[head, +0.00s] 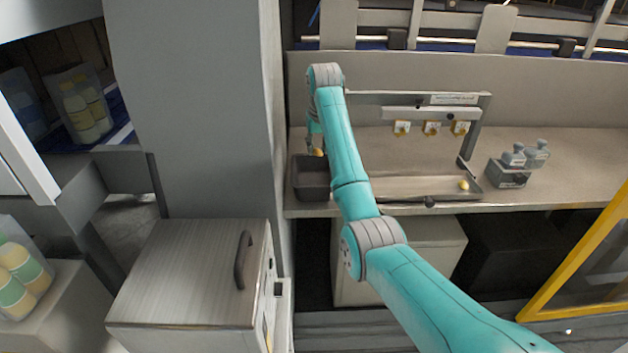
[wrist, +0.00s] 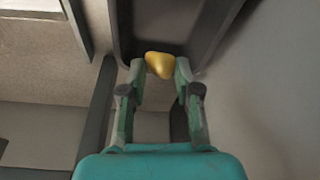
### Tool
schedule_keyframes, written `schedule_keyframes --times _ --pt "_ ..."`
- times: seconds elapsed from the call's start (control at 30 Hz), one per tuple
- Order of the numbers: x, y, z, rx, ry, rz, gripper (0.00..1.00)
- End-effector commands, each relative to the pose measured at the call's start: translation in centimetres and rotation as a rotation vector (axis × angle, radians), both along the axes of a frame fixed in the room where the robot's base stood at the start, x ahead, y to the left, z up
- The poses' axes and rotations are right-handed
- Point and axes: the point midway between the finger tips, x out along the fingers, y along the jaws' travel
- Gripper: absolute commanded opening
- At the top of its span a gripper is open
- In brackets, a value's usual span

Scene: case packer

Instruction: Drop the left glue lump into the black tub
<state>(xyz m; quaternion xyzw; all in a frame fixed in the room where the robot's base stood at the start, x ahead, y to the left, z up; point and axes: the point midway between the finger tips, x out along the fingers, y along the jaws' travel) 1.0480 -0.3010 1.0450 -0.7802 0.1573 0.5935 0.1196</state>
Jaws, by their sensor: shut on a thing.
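A yellow glue lump (wrist: 160,65) is between the fingertips of my gripper (wrist: 160,76) in the wrist view. The fingers are shut on it. In the head view my gripper (head: 316,151) is above the black tub (head: 311,184), with the held lump (head: 319,153) near the tub's back edge. The wrist view shows dark tub walls (wrist: 125,35) on both sides beyond the lump. A second glue lump (head: 464,185) lies at the right end of the shallow metal tray (head: 420,187), away from my gripper.
A metal frame (head: 480,125) with several yellow-tagged nozzles (head: 432,128) stands over the tray. Grey bottles in a holder (head: 508,175) stand to the right. A large grey column (head: 190,110) rises left of the tub. The worktop (head: 590,165) at far right is clear.

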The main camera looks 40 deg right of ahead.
Motion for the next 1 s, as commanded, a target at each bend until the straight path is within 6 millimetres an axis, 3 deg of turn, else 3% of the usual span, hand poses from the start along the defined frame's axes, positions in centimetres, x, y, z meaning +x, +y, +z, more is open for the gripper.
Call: schedule_keyframes --times 0.3,0.67,0.7,0.77,0.8,1.0 --pt "0.0 0.0 -3.4 0.000 0.000 0.000 0.17" --pt "0.0 0.0 -3.9 0.000 -0.001 0.000 0.17" --pt "0.0 0.0 -3.9 0.000 -0.001 0.000 0.42" --pt "0.0 0.0 -3.9 0.000 -0.001 0.000 0.57" --pt "0.0 0.0 -3.9 0.000 -0.001 0.000 0.61" --pt "0.0 0.0 -3.9 0.000 -0.001 0.000 0.61"
